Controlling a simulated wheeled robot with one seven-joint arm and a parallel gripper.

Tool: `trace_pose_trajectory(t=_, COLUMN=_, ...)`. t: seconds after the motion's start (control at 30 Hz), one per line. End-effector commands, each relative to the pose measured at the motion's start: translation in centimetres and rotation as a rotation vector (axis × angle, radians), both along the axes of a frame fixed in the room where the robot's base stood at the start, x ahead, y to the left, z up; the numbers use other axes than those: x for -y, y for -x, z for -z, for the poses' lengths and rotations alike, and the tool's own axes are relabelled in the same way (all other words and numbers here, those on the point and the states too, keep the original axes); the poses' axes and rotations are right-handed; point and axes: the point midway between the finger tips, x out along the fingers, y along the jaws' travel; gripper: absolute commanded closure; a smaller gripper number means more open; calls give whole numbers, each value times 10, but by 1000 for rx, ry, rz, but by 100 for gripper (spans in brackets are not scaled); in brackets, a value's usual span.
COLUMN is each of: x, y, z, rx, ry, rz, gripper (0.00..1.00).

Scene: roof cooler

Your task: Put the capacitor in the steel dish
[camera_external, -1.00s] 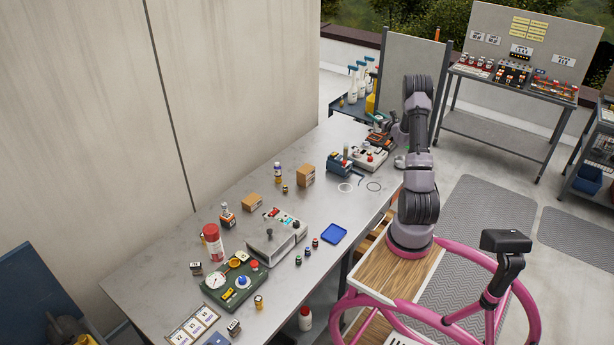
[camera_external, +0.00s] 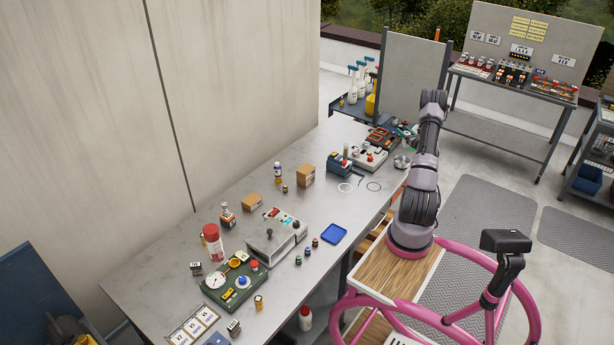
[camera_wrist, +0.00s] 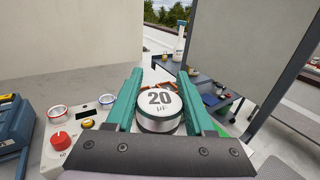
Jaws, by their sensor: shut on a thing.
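The capacitor (camera_wrist: 160,108) is a round can with a white top marked "20 µF" and a silver side. My gripper (camera_wrist: 160,95) has teal fingers, one on each side of the capacitor, and is shut on it. In the external view my gripper (camera_external: 405,129) is small and partly hidden by my arm, above the far right end of the workbench. The capacitor cannot be made out there. The steel dish (camera_external: 402,162) is a small, shiny round dish at the bench's right edge, nearer the camera than my gripper. I cannot make it out in the wrist view.
A white box with a red knob (camera_external: 369,157) and a blue device (camera_external: 340,165) stand left of the dish. An orange-and-dark tray (camera_external: 378,136) lies behind. A grey panel (camera_external: 411,78) rises beyond the bench end. Spray bottles (camera_external: 361,80) stand on a far cart.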

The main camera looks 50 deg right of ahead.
Motion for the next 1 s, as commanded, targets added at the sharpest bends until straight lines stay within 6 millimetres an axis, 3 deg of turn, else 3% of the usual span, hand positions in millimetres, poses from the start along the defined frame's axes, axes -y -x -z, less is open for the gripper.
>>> trace_pose_trajectory(t=0.4, x=0, y=0, z=71, rx=0, ry=-2, rz=1, gripper=100)
trace_pose_trajectory(t=0.67, x=0, y=0, z=93, rx=1, ry=0, rz=1, gripper=100)
trace_pose_trajectory(t=0.83, x=0, y=0, z=117, rx=1, ry=-1, rz=1, gripper=100)
trace_pose_trajectory(t=1.0, x=0, y=0, z=120, rx=0, ry=1, rz=1, gripper=100)
